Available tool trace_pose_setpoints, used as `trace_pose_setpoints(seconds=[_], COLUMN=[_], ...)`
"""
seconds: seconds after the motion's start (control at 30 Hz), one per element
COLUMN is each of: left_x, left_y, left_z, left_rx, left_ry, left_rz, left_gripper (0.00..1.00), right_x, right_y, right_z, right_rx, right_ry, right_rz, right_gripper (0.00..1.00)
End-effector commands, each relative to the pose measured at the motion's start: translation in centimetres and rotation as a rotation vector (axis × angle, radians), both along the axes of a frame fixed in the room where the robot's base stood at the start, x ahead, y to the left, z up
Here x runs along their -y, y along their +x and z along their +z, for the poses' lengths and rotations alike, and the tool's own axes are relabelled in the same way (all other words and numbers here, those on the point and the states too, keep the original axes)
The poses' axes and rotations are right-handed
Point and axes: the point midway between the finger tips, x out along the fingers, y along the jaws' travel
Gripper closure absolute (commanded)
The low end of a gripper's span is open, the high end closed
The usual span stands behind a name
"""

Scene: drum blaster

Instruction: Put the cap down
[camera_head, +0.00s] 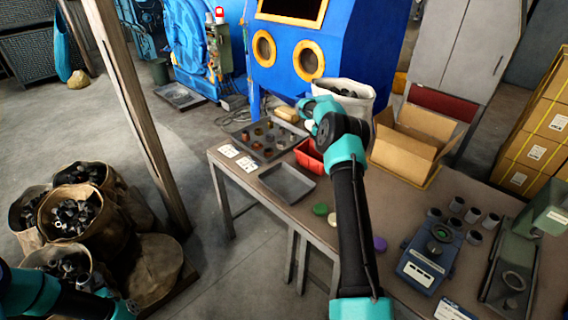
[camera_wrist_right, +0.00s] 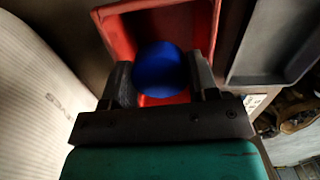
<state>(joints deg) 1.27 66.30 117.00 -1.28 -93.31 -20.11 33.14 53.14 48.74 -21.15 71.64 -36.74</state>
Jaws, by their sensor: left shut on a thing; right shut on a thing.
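The blue cap (camera_wrist_right: 160,69) is a smooth round piece between the fingers of my right gripper (camera_wrist_right: 160,85) in the right wrist view. That gripper is shut on it, over the red bin (camera_wrist_right: 122,39). I cannot tell if the cap touches the bin's floor. In the head view my right arm reaches over the table to the red bin (camera_head: 309,155). The cap and right fingers are hidden there. My left gripper (camera_head: 120,311) is at the bottom left edge. Its fingers and anything in them cannot be made out.
A grey empty tray (camera_head: 287,196) lies in front of the red bin. A dark tray (camera_head: 238,137) of small parts is behind it. An open cardboard box (camera_head: 405,160) and a white sack (camera_head: 362,107) crowd the right side. A blue device (camera_head: 424,262) stands front right.

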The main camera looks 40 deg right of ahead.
Motion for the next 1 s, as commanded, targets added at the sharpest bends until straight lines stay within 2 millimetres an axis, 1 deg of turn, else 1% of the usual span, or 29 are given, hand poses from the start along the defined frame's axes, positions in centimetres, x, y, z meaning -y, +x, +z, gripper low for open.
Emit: trace_pose_setpoints(seconds=[0.17,0.3,0.4,0.5,0.77,0.87,1.0], left_x=[0.0,0.0,0.0,0.0,0.0,0.0,0.0], left_y=[0.0,0.0,0.0,0.0,0.0,0.0,0.0], left_z=[0.0,0.0,0.0,0.0,0.0,0.0,0.0], left_rx=[0.001,0.001,0.001,0.001,0.001,0.001,0.001], left_ry=[0.0,0.0,0.0,0.0,0.0,0.0,0.0], left_rz=[0.0,0.0,0.0,0.0,0.0,0.0,0.0], left_gripper=[0.96,0.96,0.96,0.96,0.96,0.96,0.96], right_x=[-0.1,-0.1,0.0,0.0,0.0,-0.1,-0.1], right_y=[0.0,-0.1,-0.1,0.0,0.0,0.0,0.0], right_z=[-2.3,-4.7,-5.8,-6.1,-6.2,-6.8,-8.6], right_rx=[-0.003,-0.003,-0.003,-0.001,-0.001,-0.002,-0.003], right_ry=[0.003,0.001,0.0,0.0,0.0,0.001,0.001], right_rz=[0.001,0.0,-0.001,-0.002,-0.001,-0.001,-0.001], right_gripper=[0.78,0.78,0.78,0.78,0.78,0.78,0.78])
